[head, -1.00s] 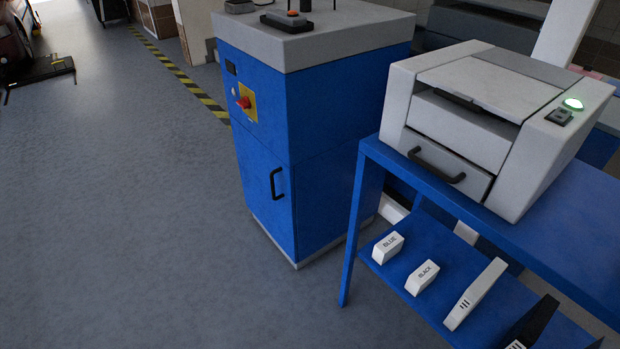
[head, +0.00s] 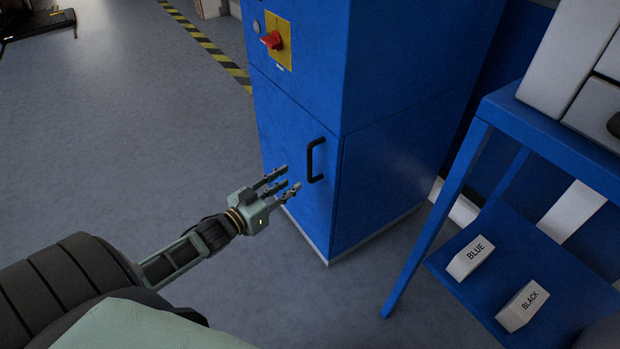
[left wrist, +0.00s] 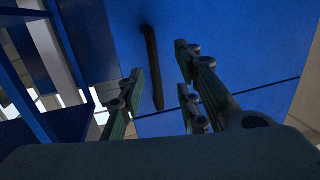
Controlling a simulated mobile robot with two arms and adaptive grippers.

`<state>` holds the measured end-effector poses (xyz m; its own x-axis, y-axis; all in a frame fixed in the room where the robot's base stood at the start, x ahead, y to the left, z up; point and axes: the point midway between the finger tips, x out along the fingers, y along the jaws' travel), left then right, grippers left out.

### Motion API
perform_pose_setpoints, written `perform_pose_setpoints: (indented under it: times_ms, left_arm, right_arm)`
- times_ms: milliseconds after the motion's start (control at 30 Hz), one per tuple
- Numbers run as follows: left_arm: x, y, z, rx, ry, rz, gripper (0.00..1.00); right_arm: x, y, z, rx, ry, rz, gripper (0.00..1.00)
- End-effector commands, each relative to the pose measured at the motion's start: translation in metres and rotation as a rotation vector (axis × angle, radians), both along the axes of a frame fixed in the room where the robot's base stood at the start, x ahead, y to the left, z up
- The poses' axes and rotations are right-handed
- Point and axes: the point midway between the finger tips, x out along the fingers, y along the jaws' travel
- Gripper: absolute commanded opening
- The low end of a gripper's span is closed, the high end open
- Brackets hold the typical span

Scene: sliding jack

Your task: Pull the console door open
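The console (head: 385,120) is a tall blue cabinet with a closed lower door (head: 285,150). A black bar handle (head: 310,160) stands upright near the door's right edge. My left gripper (head: 286,183) is open and empty, just left of the handle and a little below its middle, with its fingers toward it. In the left wrist view the handle (left wrist: 153,68) shows between the open fingers (left wrist: 160,85), beyond their tips; I see no contact. My right gripper is not in view.
A red switch on a yellow plate (head: 277,43) is above the door. At right stands a blue table (head: 560,120) with boxes marked BLUE (head: 470,258) and BLACK (head: 523,306) on its lower shelf. Grey floor (head: 130,150) is free at left.

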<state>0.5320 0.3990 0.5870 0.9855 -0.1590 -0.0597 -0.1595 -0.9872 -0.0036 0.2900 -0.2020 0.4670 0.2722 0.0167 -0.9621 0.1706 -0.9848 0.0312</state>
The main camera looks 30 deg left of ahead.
Motion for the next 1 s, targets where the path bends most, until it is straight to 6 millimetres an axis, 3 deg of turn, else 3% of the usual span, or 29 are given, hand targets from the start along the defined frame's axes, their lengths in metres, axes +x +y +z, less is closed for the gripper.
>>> perform_pose_setpoints:
  times_ms: [200,533,733,1000]
  left_arm:
    - [0.011,-0.009,0.021,-0.015,-0.061,-0.038,0.31]
    - [0.058,-0.017,0.021,-0.014,-0.061,-0.037,0.31]
    - [0.077,-0.021,0.021,-0.015,-0.059,-0.037,0.31]
    - [0.082,-0.022,0.021,-0.013,-0.057,-0.036,0.31]
  right_arm:
    - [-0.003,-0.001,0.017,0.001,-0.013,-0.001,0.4]
    - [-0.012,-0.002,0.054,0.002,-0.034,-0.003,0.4]
    - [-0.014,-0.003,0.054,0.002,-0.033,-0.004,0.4]
    - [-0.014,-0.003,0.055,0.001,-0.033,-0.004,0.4]
